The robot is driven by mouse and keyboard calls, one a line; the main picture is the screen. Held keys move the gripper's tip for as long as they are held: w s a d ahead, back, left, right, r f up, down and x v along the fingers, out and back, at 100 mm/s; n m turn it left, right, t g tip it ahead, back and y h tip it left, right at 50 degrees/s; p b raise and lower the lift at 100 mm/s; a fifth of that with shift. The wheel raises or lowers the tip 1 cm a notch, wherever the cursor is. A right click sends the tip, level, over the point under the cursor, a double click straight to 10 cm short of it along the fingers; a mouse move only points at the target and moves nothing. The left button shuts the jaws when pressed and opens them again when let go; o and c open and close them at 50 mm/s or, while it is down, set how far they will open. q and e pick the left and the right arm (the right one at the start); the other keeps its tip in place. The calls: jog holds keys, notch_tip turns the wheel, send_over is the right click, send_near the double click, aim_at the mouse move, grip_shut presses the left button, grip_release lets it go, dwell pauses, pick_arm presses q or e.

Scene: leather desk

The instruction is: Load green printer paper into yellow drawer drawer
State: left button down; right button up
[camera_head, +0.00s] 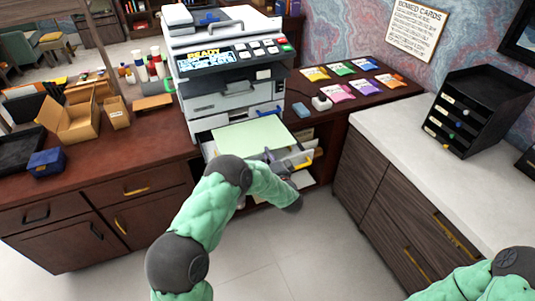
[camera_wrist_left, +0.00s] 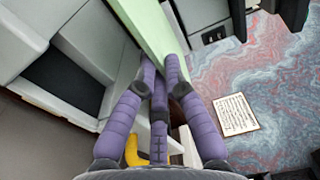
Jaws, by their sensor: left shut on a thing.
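The pale green printer paper (camera_head: 250,137) is over the pulled-out drawer (camera_head: 298,157) of the printer, which has a yellow handle (camera_head: 306,162). My left gripper (camera_head: 271,157) is at the paper's near right edge, with its purple fingers shut on it. In the left wrist view the paper (camera_wrist_left: 154,24) runs up from between the fingertips (camera_wrist_left: 160,65), and the yellow handle (camera_wrist_left: 133,152) shows below. I cannot tell whether the paper touches the drawer floor. My right arm shows at the lower right, but its gripper is out of view.
The printer (camera_head: 225,70) stands on a dark red desk. Coloured paper packs (camera_head: 338,92) lie to its right. An open cardboard box (camera_head: 70,122) and a blue box (camera_head: 46,162) are at the left. A white-topped cabinet (camera_head: 400,130) stands right, with clear floor (camera_head: 270,245) between.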

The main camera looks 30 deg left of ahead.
pick_arm(q)
jog(key=shift+f+b, duration=1.6)
jog(key=shift+f, duration=1.15)
jog(key=shift+p, duration=0.4)
jog(key=shift+f+b, duration=1.1)
jog(key=shift+f, duration=0.7)
jog(key=c, duration=1.2)
grip_release()
jog(key=shift+c, duration=0.2)
jog(key=shift+s+f, duration=0.1)
jog(key=v, duration=1.2)
